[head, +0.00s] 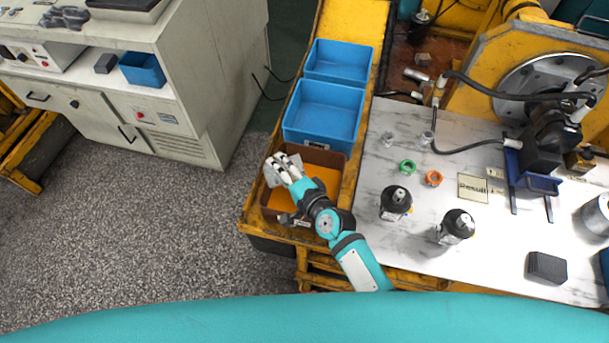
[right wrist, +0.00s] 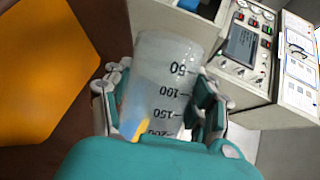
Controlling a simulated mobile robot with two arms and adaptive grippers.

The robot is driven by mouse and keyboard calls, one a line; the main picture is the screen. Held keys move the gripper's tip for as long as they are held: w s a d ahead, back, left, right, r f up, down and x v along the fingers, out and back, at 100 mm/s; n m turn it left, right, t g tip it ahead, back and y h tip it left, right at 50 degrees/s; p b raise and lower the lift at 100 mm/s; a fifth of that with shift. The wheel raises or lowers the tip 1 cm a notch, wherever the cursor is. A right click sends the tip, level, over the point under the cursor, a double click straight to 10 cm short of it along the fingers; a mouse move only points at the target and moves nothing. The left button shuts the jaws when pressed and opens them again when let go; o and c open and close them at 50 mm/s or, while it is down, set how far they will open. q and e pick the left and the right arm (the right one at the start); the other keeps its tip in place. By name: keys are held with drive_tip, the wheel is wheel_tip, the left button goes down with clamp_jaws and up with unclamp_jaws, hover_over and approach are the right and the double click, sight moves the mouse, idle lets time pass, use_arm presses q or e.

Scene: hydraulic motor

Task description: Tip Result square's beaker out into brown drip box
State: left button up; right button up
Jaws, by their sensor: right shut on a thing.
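The brown drip box (head: 326,158) stands at the left end of the work table, with orange showing inside it. My right gripper (head: 281,172) is over the box's left rim, shut on a clear beaker (head: 271,177). In the right wrist view the beaker (right wrist: 165,75) sits between the fingers of the right gripper (right wrist: 160,105), with its 50 to 200 marks showing. A small yellow patch shows at its near end; I cannot tell if it is liquid. The Result square (head: 473,188) has no beaker on it. My left gripper is not in view.
Two blue bins (head: 323,117) stand behind the drip box. Two dark bottles (head: 396,203), a green ring (head: 407,167), an orange ring (head: 434,178) and small glass pieces stand on the marble top (head: 400,255). A cabinet (head: 215,70) stands at left, across open floor.

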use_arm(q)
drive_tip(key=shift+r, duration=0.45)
use_arm(e)
drive_tip(key=shift+a+f, duration=0.1)
drive_tip(key=shift+f, duration=0.05)
drive_tip(key=n+h+p, duration=0.1)
drive_tip(key=p, duration=0.1)
drive_tip(key=shift+a+p, duration=0.1)
drive_tip(key=shift+p, duration=0.2)
drive_tip(key=shift+f+n+h+p, duration=0.2)
drive_tip(key=shift+n+h+p, duration=0.1)
drive_tip(key=shift+n+p, duration=0.15)
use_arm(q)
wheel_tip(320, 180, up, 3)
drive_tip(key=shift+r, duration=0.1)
use_arm(e)
drive_tip(key=shift+f, duration=0.15)
